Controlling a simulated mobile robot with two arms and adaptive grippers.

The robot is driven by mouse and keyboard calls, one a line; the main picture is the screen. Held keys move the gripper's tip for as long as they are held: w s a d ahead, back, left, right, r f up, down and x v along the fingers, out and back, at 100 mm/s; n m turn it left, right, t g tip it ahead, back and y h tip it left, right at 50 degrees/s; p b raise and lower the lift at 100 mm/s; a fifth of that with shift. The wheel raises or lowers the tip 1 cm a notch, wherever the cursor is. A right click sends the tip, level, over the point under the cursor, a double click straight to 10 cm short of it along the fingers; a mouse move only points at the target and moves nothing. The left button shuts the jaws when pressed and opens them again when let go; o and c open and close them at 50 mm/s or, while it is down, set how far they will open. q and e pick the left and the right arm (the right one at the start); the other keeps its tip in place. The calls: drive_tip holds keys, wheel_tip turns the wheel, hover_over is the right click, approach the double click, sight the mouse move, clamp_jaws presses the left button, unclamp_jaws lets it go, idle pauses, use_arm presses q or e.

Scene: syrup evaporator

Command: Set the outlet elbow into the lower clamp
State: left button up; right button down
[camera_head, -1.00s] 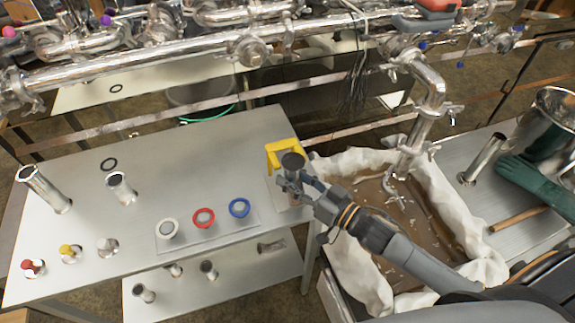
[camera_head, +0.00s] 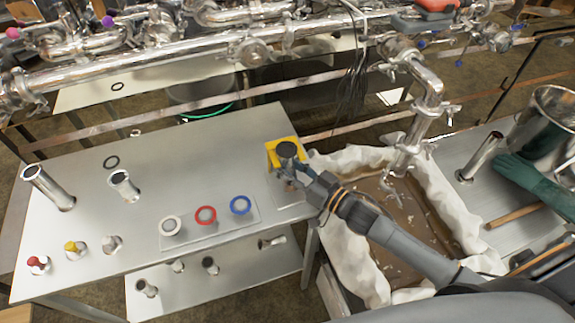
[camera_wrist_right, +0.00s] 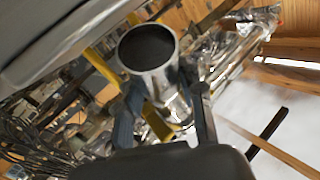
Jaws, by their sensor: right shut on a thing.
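My right gripper (camera_head: 290,172) is shut on a shiny metal fitting with a round dark opening, taken to be the outlet elbow (camera_head: 287,150). It is at the yellow holder (camera_head: 271,147) on the table's right end; I cannot tell whether they touch. The right wrist view shows the elbow's open end (camera_wrist_right: 148,50) between the two fingers (camera_wrist_right: 165,105), with yellow strips behind it. Its bend is mostly hidden. A clamp (camera_head: 408,150) sits low on the downpipe (camera_head: 432,90) at the right, likely the lower clamp, well apart from the gripper. My left gripper is not in view.
A white-lined tub (camera_head: 462,225) of brown liquid stands under the downpipe. White, red and blue-ringed parts stand on a plate (camera_head: 190,243) on the steel table (camera_head: 200,165). Metal tubes and capped fittings stand at left. A green glove (camera_head: 535,180) and steel pot (camera_head: 550,115) are at right.

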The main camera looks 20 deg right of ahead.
drive_tip(key=shift+f, duration=0.15)
drive_tip(key=c, duration=0.8)
unclamp_jaws()
drive_tip(key=shift+f+b, duration=0.15)
drive_tip(key=shift+b, duration=0.25)
drive_tip(key=shift+b+v, duration=1.5)
drive_tip(key=shift+v, duration=5.45)
drive_tip(key=shift+s+a+f, duration=0.15)
drive_tip(key=shift+s+f, duration=0.05)
drive_tip(key=shift+f, duration=0.05)
